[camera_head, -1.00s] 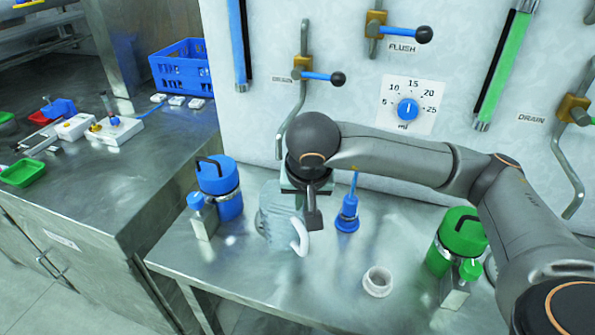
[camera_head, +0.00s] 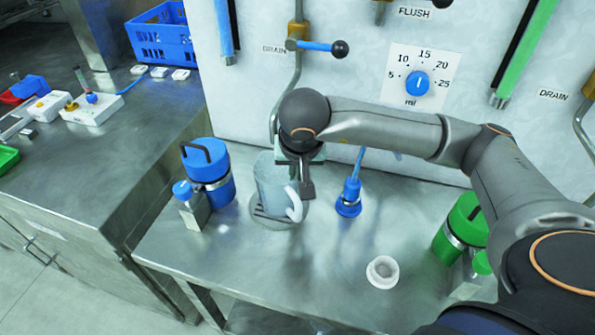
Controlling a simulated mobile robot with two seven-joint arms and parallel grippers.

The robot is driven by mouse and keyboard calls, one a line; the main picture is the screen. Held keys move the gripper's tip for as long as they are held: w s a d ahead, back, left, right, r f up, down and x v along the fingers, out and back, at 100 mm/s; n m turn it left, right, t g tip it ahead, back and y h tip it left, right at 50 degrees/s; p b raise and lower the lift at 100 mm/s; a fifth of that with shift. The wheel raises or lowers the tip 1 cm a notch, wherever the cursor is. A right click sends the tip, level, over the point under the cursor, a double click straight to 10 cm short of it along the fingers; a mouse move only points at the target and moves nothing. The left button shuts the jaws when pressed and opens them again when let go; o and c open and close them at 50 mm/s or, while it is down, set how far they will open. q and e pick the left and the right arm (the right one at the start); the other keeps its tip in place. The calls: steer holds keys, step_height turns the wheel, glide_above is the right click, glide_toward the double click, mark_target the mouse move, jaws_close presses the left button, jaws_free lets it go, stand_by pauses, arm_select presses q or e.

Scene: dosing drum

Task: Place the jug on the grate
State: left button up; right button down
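The pale grey-blue jug (camera_head: 270,186) stands upright over the round slotted grate (camera_head: 271,223) on the steel bench, with its white handle (camera_head: 295,205) toward the right front. The grate's rim shows around the jug's base; I cannot tell whether the base touches it. My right gripper (camera_head: 306,188) points down at the jug's right side, close behind the handle. A dark finger shows there; the jug and wrist hide the rest, so I cannot tell whether it grips. My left gripper is out of view.
A blue drum (camera_head: 215,187) and small blue-capped bottle (camera_head: 193,212) stand left of the jug. A white cup (camera_head: 382,272) and green drum (camera_head: 463,228) are further right. The bench front is clear.

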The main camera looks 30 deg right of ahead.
steer(key=shift+f, duration=0.1)
steer(key=c, duration=1)
jaws_free()
steer(key=shift+p+v, duration=0.45)
steer(key=shift+v, duration=5.75)
